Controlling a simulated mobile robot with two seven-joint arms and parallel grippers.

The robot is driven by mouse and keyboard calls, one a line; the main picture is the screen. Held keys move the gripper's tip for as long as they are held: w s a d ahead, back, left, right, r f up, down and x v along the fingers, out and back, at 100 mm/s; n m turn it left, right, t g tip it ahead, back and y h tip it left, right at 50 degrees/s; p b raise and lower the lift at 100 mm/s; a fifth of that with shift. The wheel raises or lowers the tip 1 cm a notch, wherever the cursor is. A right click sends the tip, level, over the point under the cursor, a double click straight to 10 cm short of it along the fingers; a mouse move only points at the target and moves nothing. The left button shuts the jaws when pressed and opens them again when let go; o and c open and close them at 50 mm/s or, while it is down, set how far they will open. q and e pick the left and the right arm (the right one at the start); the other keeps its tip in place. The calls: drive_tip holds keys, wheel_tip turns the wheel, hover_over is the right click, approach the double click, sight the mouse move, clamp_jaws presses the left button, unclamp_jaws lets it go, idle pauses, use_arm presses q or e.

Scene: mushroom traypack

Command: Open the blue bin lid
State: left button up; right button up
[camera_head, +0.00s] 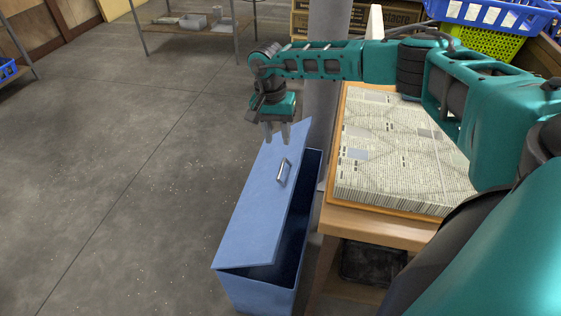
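The blue bin (262,296) stands on the floor in the lower middle, against the left side of a wooden table. Its blue lid (250,225) is ajar and tilted, with a dark gap into the bin along its right side. A metal handle (284,171) sits on the lid near its right edge. My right gripper (277,133) points down over the far end of the lid, beyond the handle. Its two fingers are apart with nothing seen between them, and they are not around the handle. Whether the fingertips touch the lid is unclear. My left gripper is not in view.
The wooden table (375,229) right of the bin bears a stack of newspapers (400,150). A grey post (325,60) rises just behind the bin. Blue (490,14) and green (487,43) crates are at the upper right. The floor left of the bin is clear.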

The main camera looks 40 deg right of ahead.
sight(282, 167)
drive_tip(key=f, duration=0.3)
drive_tip(key=f+b, duration=0.1)
drive_tip(key=f, duration=0.2)
drive_tip(key=f+b, duration=0.1)
drive_tip(key=f, duration=0.2)
drive_tip(key=shift+s+d+f, duration=0.25)
drive_tip(key=shift+s+f, duration=0.1)
drive_tip(key=shift+c, duration=0.2)
clamp_jaws()
idle(0.6)
